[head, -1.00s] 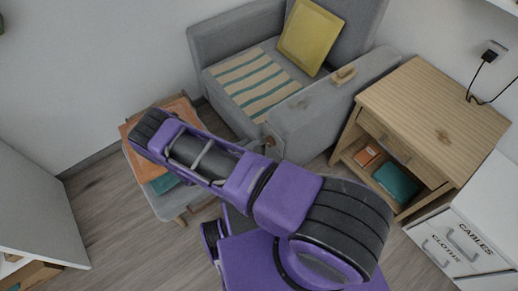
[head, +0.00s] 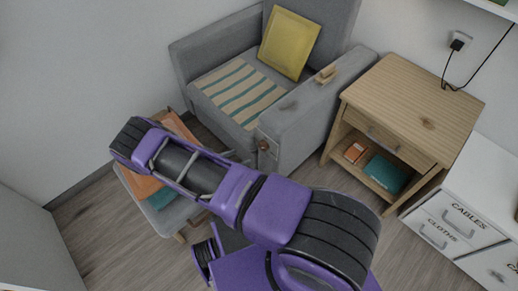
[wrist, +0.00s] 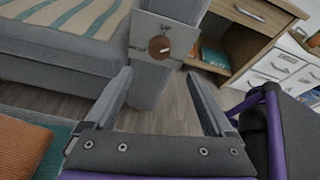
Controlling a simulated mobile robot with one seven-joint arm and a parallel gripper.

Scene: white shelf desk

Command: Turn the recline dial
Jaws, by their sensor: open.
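The recline dial (wrist: 160,47) is a round brown knob with a pale pointer mark, on a light plate (wrist: 142,27) lettered "UP" at its top. The plate is on the front of the grey armchair's armrest. The dial also shows small in the head view (head: 264,145). My gripper (wrist: 160,74) is open and empty in the wrist view. Its fingers lie to either side of and below the dial, with a gap before it; nothing touches it. In the head view the gripper is mostly hidden behind my purple arm.
The armchair (head: 212,47) holds a yellow cushion (head: 289,44) and striped cloth. A wooden side table (head: 412,100) stands right of it, beside a white drawer unit (head: 480,185). A grey footstool (head: 162,217) with folded cloths is at left, partly behind my arm.

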